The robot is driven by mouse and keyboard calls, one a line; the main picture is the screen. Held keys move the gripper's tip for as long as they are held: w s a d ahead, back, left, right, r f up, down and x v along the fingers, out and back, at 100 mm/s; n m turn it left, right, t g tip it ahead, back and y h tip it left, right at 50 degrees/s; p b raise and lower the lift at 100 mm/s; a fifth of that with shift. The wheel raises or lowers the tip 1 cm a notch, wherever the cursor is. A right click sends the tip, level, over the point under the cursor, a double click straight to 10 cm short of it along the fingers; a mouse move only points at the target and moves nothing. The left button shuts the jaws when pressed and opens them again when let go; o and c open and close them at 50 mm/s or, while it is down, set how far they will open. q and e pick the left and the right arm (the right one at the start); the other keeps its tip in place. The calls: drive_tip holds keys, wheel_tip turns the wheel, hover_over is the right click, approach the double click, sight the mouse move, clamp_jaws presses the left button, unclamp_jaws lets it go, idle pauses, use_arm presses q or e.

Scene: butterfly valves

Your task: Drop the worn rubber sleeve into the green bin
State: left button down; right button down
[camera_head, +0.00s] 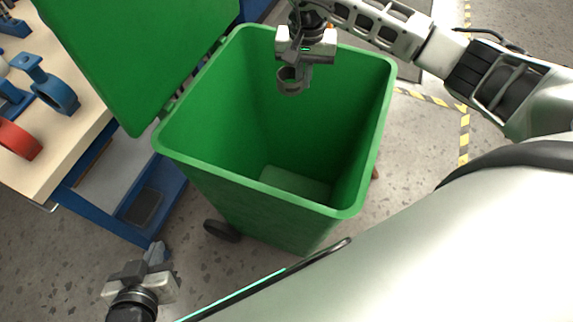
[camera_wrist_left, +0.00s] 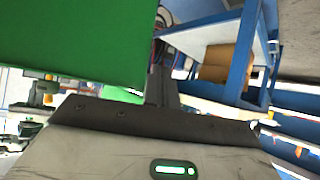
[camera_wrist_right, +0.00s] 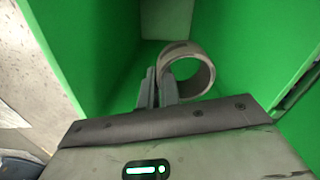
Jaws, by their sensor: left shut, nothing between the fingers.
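The worn rubber sleeve is a short grey-brown ring (camera_wrist_right: 187,68), and it also shows in the head view (camera_head: 291,80). My right gripper (camera_head: 300,72) is shut on the ring's wall and holds it over the mouth of the green bin, near its far rim. In the right wrist view the fingertips (camera_wrist_right: 157,88) pinch the ring's left side. The green bin (camera_head: 260,192) stands open with its lid (camera_head: 140,60) swung back to the left. The bin looks empty. My left gripper (camera_head: 157,253) is shut and empty, low outside the bin at the lower left; its fingers show in the left wrist view (camera_wrist_left: 160,85).
A workbench (camera_head: 60,150) with a wooden top and blue frame stands at the left. Yellow-black tape (camera_head: 464,135) marks the floor at right. A bin wheel (camera_head: 222,231) sticks out at the lower left.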

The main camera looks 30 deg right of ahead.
sight(302, 89)
wheel_tip(302, 89, down, 4)
drive_tip(key=shift+r+b, duration=0.25)
drive_tip(key=shift+b, duration=0.5)
drive_tip(key=shift+f, duration=0.25)
use_arm(q)
drive_tip(key=shift+w+d, duration=0.2)
drive_tip(key=shift+d, duration=0.05)
use_arm(e)
drive_tip(key=c, duration=1.5)
unclamp_jaws()
drive_tip(key=shift+c, duration=0.2)
use_arm(q)
drive_tip(key=shift+f, duration=0.15)
